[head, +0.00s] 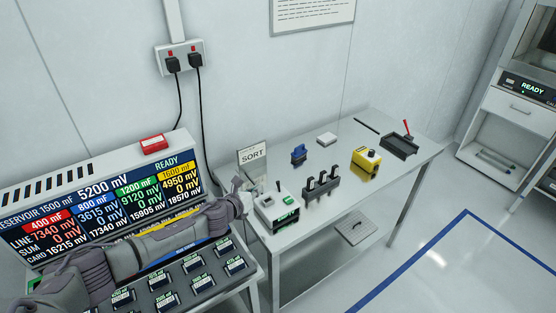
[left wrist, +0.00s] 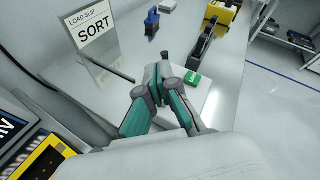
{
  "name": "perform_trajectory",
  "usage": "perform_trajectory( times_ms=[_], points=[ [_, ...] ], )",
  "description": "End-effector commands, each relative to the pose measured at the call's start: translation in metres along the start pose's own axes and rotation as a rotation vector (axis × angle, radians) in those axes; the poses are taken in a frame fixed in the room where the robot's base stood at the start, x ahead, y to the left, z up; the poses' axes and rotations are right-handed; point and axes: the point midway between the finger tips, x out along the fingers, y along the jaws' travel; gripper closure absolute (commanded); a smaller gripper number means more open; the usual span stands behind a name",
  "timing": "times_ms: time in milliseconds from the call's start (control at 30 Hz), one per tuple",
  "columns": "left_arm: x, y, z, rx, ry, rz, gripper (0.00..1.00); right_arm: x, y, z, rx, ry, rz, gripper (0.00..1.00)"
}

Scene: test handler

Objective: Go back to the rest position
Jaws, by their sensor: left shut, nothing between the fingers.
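My left arm (head: 165,242) reaches from the left across the front of the display console. My left gripper (head: 246,184) is beside the white box with a green label (head: 279,209), near the left end of the metal table (head: 345,195). In the left wrist view the left gripper (left wrist: 160,72) has its teal and grey fingers together, with nothing between them. The fingers are above the box, whose green label (left wrist: 192,78) shows just past them. Whether they touch the box I cannot tell. My right gripper is in neither view.
The console (head: 100,200) with several black cards in front lies under my left arm. A SORT sign (head: 252,154) stands close to the gripper. A black rack (head: 321,185), a blue item (head: 299,153), a yellow box (head: 366,159) and a black tray (head: 399,146) are farther along the table.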

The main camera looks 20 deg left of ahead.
Motion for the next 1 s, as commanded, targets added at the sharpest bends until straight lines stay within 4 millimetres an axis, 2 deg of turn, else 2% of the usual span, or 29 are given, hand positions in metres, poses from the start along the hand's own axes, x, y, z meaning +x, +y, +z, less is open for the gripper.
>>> perform_trajectory(
  times_ms=[167,267,333,400,467,500,600,700,800,1000],
  points=[
    [-0.003,-0.010,-0.010,-0.061,0.005,0.002,1.00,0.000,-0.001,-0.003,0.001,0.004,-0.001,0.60],
    [-0.015,-0.036,-0.036,-0.266,0.016,0.022,1.00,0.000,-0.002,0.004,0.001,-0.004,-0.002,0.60],
    [-0.035,-0.061,-0.063,-0.523,0.031,0.065,1.00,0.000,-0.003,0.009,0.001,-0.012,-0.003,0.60],
    [-0.065,-0.083,-0.090,-0.845,0.046,0.148,1.00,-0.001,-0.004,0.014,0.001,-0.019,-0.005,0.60],
    [-0.097,-0.096,-0.111,-1.138,0.055,0.244,1.00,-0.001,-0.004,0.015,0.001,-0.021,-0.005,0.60],
    [-0.120,-0.100,-0.123,-1.325,0.055,0.321,1.00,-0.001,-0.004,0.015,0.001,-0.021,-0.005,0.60],
    [-0.176,-0.102,-0.145,-1.706,0.034,0.516,1.00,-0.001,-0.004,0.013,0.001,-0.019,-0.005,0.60],
    [-0.220,-0.100,-0.159,-1.954,-0.005,0.676,1.00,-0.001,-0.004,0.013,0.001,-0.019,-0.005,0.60],
    [-0.256,-0.098,-0.168,-2.124,-0.049,0.806,1.00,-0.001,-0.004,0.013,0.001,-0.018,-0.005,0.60],
    [-0.314,-0.095,-0.178,-2.355,-0.148,1.018,1.00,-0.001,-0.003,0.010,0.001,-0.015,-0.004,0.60]
  ],
)
